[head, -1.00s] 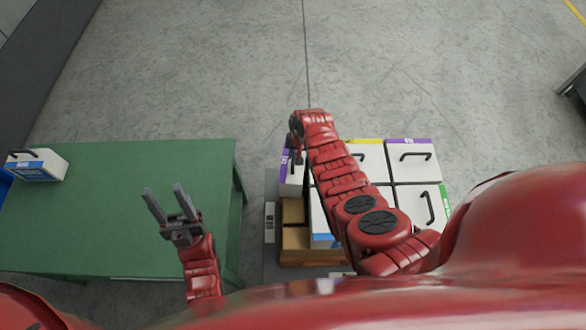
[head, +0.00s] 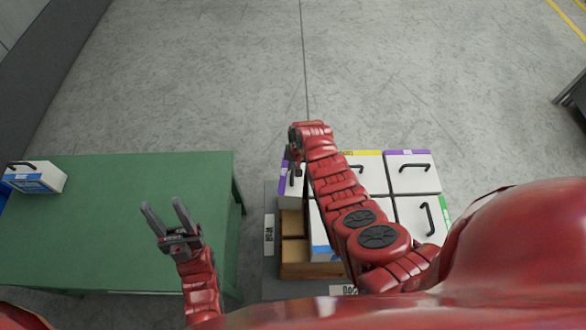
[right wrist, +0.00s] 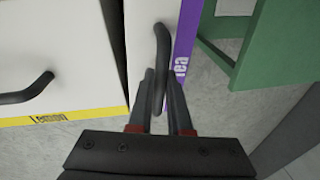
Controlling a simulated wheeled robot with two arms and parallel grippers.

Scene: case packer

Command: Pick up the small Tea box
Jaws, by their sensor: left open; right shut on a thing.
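The small Tea box (head: 288,192) is a narrow white carton with a purple edge and a black handle, at the left back of the packed cartons. In the right wrist view its purple edge (right wrist: 184,48) reads "Tea". My right gripper (right wrist: 160,84) is shut on the black handle (right wrist: 161,42) on its top. In the head view the right gripper (head: 296,160) is over this box, partly hidden by my arm. I cannot tell whether the box is lifted. My left gripper (head: 164,207) is open and empty above the green table.
White cartons with black handles stand close on the right, one with a yellow edge (right wrist: 50,119) and one with a purple edge (head: 408,171). Brown open compartments (head: 294,250) lie in front of the Tea box. The green table (head: 110,225) holds a blue-and-white carton (head: 38,177).

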